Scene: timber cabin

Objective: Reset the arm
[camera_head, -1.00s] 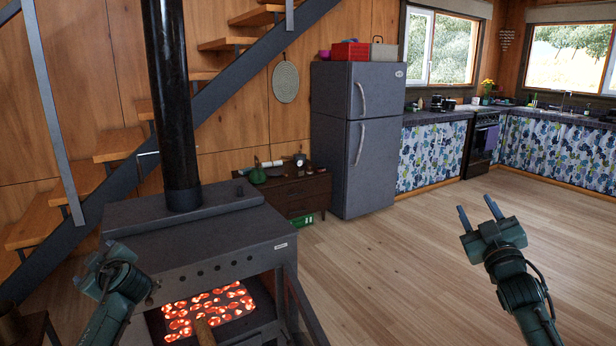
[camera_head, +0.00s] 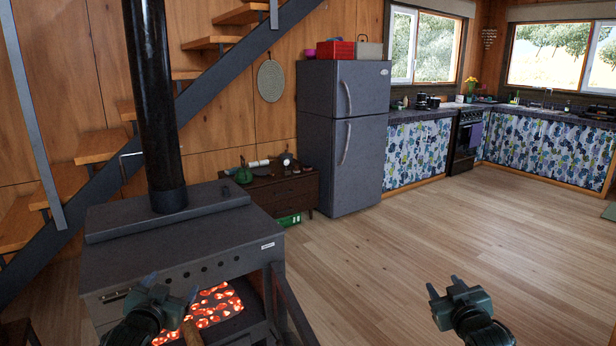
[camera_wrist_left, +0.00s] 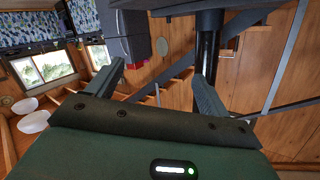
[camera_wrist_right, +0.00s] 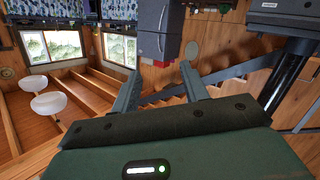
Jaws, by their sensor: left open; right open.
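My left gripper (camera_head: 170,292) is open and empty, low in front of the wood stove in the head view. Its two fingers stand apart in the left wrist view (camera_wrist_left: 158,82), with nothing between them. My right gripper (camera_head: 452,286) is open and empty over the bare floor, to the right of the stove. Its fingers also stand apart in the right wrist view (camera_wrist_right: 165,88). The left arm partly hides the stove's front, so I cannot tell whether it touches it.
The dark stove (camera_head: 188,245) with glowing embers (camera_head: 213,305) and a black flue (camera_head: 153,100) stands at left. A low wooden cabinet (camera_head: 290,195) and a grey fridge (camera_head: 343,135) stand behind. The wooden floor (camera_head: 400,240) at right is clear.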

